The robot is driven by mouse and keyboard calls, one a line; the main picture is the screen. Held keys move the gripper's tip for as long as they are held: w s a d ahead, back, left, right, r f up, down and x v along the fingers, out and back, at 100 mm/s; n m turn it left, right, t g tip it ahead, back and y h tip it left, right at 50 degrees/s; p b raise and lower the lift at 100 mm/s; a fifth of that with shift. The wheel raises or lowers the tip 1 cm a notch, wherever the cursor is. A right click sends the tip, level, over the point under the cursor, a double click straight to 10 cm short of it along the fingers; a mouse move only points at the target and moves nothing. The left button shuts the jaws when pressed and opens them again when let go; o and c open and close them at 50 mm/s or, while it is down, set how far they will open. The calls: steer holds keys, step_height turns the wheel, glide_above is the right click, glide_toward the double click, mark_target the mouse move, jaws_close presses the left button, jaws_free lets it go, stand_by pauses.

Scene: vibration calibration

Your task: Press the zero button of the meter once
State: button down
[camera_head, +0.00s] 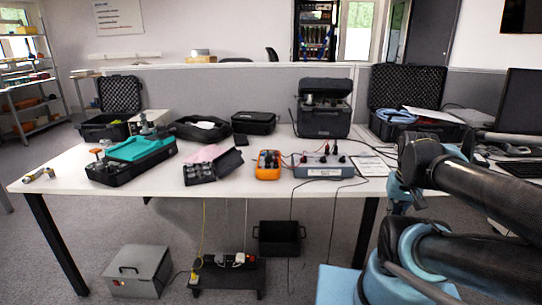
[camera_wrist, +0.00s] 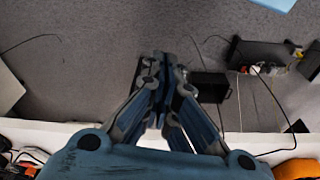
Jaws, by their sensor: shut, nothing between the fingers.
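An orange handheld meter (camera_head: 268,164) lies on the white table, near the middle of its front part in the head view. Its buttons are too small to make out, so I cannot tell which is the zero button. An orange body, likely the same meter, shows cut off at the bottom right of the wrist view (camera_wrist: 298,169). My gripper (camera_wrist: 158,65) is shut and empty, its fingers together over the floor in the wrist view. It is apart from the meter and touches nothing that I can see.
A grey-blue box with black knobs and cables (camera_head: 323,166) stands right of the meter. An open black case of small parts (camera_head: 213,168) is on its left. The white table (camera_head: 60,185) has bare room at its front left. A black crate (camera_head: 279,238) stands on the floor below.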

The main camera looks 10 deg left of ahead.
steer(key=w+a+r+n+t+h, duration=0.1)
steer(key=w+a+r, duration=0.3)
steer(key=w, duration=0.3)
steer(key=w+a+r+n+t, duration=0.1)
steer(key=w+a+r+n, duration=0.1)
steer(key=w+a+r, duration=0.4)
steer(key=w+a+r+n+t+h, duration=0.1)
steer(key=w+a+r, duration=0.2)
steer(key=w, duration=0.5)
steer(key=w+a+r+n+t, duration=0.1)
steer(key=w+a, duration=0.3)
steer(key=a, duration=1.3)
steer(key=w+a+r+n+t+y, duration=0.1)
steer(key=w+a, duration=0.4)
steer(key=a, duration=1.1)
steer(key=shift+a+r+n+t, duration=0.15)
steer(key=shift+a+n+t, duration=0.25)
steer(key=shift+n+t, duration=0.55)
steer(key=shift+w, duration=0.1)
steer(key=shift+f, duration=4.4)
